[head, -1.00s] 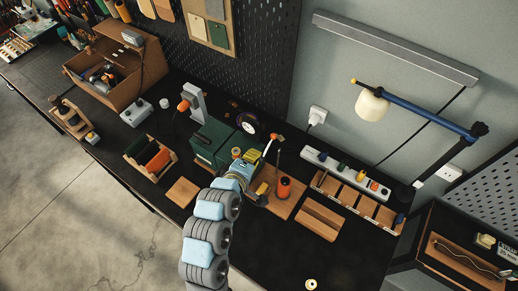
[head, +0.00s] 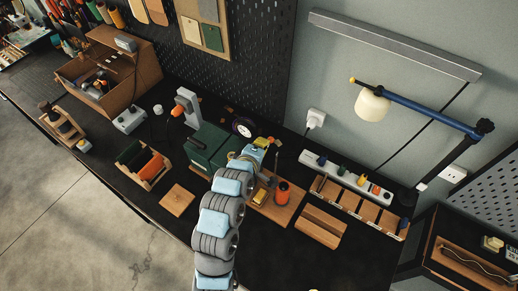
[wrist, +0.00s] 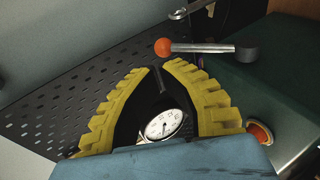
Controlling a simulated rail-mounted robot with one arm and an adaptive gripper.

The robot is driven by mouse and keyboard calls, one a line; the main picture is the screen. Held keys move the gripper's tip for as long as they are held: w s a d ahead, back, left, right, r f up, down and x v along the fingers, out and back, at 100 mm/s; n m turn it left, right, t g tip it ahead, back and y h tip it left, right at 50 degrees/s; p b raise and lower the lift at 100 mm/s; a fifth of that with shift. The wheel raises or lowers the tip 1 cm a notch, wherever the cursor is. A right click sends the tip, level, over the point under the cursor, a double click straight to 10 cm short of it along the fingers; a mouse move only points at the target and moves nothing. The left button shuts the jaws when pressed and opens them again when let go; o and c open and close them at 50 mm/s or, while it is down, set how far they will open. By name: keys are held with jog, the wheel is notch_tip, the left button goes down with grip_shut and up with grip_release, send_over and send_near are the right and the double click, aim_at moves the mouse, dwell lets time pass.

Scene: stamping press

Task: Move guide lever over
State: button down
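The guide lever (wrist: 205,47) is a pale metal rod with an orange ball at its left end and a dark grey hub at its right. In the wrist view it lies across the top, beyond my fingertips. My gripper (wrist: 157,67) has two yellow toothed fingers, with a narrow gap between their tips and nothing seen held. The lever's ball is just above the right finger's tip in the picture; I cannot tell whether they touch. In the head view my gripper (head: 258,152) is beside the green press housing (head: 207,145), and the lever is largely hidden.
A dial gauge (wrist: 164,124) shows between my fingers. An orange cylinder (head: 282,192) stands on the wooden board right of my gripper. A power strip (head: 345,175) and wooden tray (head: 357,205) are further right. The black bench front is mostly clear.

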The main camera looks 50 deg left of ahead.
aim_at(269, 138)
jog(key=shift+p+x, duration=0.3)
jog(key=shift+x, duration=1.5)
jog(key=shift+a, duration=0.1)
